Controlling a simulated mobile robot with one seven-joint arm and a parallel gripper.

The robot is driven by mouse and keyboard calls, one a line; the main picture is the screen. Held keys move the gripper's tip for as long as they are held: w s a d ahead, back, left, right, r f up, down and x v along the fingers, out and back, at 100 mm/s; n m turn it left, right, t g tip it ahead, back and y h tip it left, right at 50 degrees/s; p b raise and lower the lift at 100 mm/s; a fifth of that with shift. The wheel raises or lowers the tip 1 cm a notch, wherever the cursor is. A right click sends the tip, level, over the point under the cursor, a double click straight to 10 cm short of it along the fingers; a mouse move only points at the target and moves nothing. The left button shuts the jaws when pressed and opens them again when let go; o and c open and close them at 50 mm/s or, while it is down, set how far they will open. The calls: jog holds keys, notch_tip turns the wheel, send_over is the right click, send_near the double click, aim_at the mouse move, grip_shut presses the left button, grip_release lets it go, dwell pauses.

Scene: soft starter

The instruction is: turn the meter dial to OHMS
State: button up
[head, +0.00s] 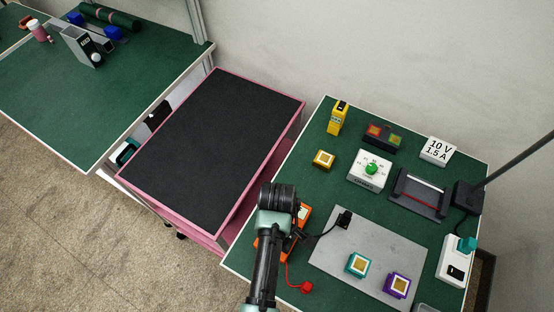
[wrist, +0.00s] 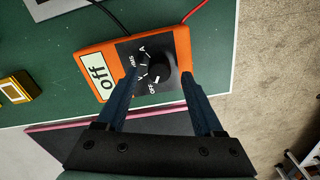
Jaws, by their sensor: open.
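The orange meter (wrist: 88,60) lies on the green table top. Its black round dial (wrist: 155,75) sits on a dark panel with labels around it, among them OFF, V and A. The pale display (wrist: 96,77) reads "Off". The dial's exact pointer direction is hard to tell. My gripper (wrist: 157,74) is open, with one blue finger on each side of the dial; contact cannot be told. In the head view my arm hides much of the meter (head: 303,214), the whole dial and my fingers.
Red and black leads run from the meter; a red clip (head: 306,288) lies near the table's front. A grey plate (head: 365,245) carries a teal block (head: 358,265) and a purple block (head: 397,286). A yellow block (head: 324,160) and a white box with green knob (head: 370,170) stand behind.

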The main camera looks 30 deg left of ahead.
jog(key=shift+f, duration=0.8)
grip_shut()
